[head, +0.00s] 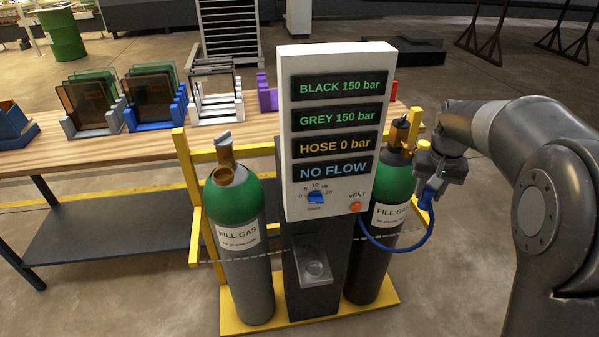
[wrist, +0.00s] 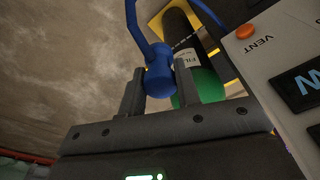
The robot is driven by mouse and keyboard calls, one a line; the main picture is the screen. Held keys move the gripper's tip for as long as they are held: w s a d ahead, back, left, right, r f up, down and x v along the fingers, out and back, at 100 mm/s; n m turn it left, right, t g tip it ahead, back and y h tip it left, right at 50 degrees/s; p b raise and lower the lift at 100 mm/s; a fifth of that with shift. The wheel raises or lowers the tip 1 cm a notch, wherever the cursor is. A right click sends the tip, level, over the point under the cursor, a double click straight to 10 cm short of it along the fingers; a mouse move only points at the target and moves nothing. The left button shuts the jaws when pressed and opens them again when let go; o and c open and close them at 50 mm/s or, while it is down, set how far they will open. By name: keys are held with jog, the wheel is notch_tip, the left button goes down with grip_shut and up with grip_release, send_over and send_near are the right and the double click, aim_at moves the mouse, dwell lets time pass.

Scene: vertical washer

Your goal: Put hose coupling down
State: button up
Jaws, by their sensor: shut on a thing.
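The blue hose coupling (head: 426,201) is held in my gripper (head: 431,187), to the right of the right-hand cylinder. In the wrist view the coupling (wrist: 158,74) sits between the two fingers of my gripper (wrist: 160,88). A blue hose (head: 402,249) hangs in a loop from the coupling to the panel's lower right side. A grey ledge with a round, clear-looking cup (head: 315,269) is low on the panel's column. The coupling is apart from that ledge, higher and to the right.
The white panel (head: 338,130) reads HOSE 0 bar and NO FLOW. Green-topped cylinders stand left (head: 238,215) and right (head: 388,205) of its column, in a yellow frame (head: 185,165). A wooden bench (head: 95,152) with coloured racks is behind left. Floor at right front is partly clear.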

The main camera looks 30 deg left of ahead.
jog(key=s+a+r+n, duration=0.2)
jog(key=s+a+r, duration=0.45)
jog(key=r, duration=0.35)
jog(key=s+a+r+n, duration=0.2)
jog(key=s+a+r, duration=0.45)
jog(key=r, duration=0.25)
jog(key=s+a+r+n, duration=0.2)
jog(key=s+a+r, duration=0.4)
jog(key=r, duration=0.4)
jog(key=s+a+f+n, duration=0.1)
jog(key=a+f+n, duration=0.15)
jog(key=a, duration=0.55)
jog(key=s+a+f+n, duration=0.1)
jog(key=a+f, duration=0.2)
jog(key=a, duration=0.5)
jog(key=shift+s+a+f+n+g+y, duration=0.2)
jog(key=shift+a+f+n, duration=0.2)
jog(key=shift+a+f, duration=2.25)
jog(key=shift+s+a+f+n+g+y, duration=0.35)
jog(key=shift+a+f, duration=0.75)
jog(key=shift+f, duration=3.1)
jog(key=shift+s+a+f+n+g+h, duration=0.1)
jog(key=shift+a+f+n, duration=0.4)
jog(key=shift+a+f, duration=2.15)
jog(key=o, duration=1)
jog(key=shift+d+f, duration=0.8)
